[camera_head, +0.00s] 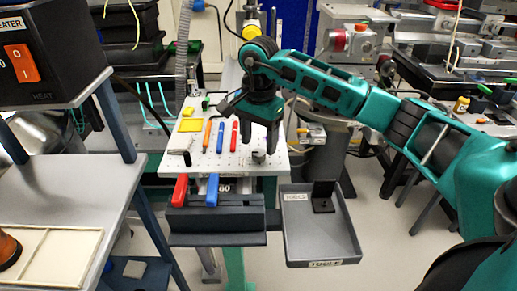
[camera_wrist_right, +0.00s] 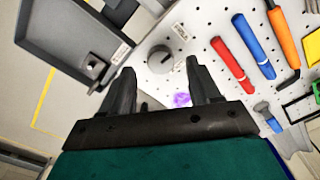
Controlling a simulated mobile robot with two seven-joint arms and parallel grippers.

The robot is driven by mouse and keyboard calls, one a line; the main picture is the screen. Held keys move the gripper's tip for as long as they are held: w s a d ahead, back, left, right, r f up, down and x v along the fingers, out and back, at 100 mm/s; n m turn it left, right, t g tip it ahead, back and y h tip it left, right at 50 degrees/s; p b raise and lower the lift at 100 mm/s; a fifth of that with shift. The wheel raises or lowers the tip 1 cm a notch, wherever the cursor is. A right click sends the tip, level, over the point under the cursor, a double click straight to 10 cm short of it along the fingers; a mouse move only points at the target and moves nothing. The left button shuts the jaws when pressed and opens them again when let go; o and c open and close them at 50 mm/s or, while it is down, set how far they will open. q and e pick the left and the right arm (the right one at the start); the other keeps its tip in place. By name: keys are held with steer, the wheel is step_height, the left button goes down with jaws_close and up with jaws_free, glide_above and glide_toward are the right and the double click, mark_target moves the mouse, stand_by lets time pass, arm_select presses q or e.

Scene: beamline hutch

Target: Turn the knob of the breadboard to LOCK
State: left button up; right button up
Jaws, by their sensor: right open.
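The white perforated breadboard (camera_head: 218,166) is in the middle of the head view. Its dark grey round knob (camera_head: 259,157) stands near the board's front right corner. In the right wrist view the knob (camera_wrist_right: 160,59) lies just beyond and between my fingertips, with small labels beside it too small to read. My right gripper (camera_head: 257,139) is open, pointing down over the board close to the knob. In the wrist view its fingers (camera_wrist_right: 160,73) are apart with nothing between them, and I see no contact with the knob. My left gripper is out of view.
Red (camera_head: 234,136), blue (camera_head: 221,137) and orange-handled (camera_head: 207,132) tools lie on the board left of my gripper. A grey tray (camera_head: 322,238) sits at the front right. A dark holder (camera_head: 217,222) with red and blue handles stands in front. A bench (camera_head: 70,185) is left.

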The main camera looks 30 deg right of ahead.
mark_target(259, 152)
steer(key=shift+f, duration=1.55)
steer(key=c, duration=1)
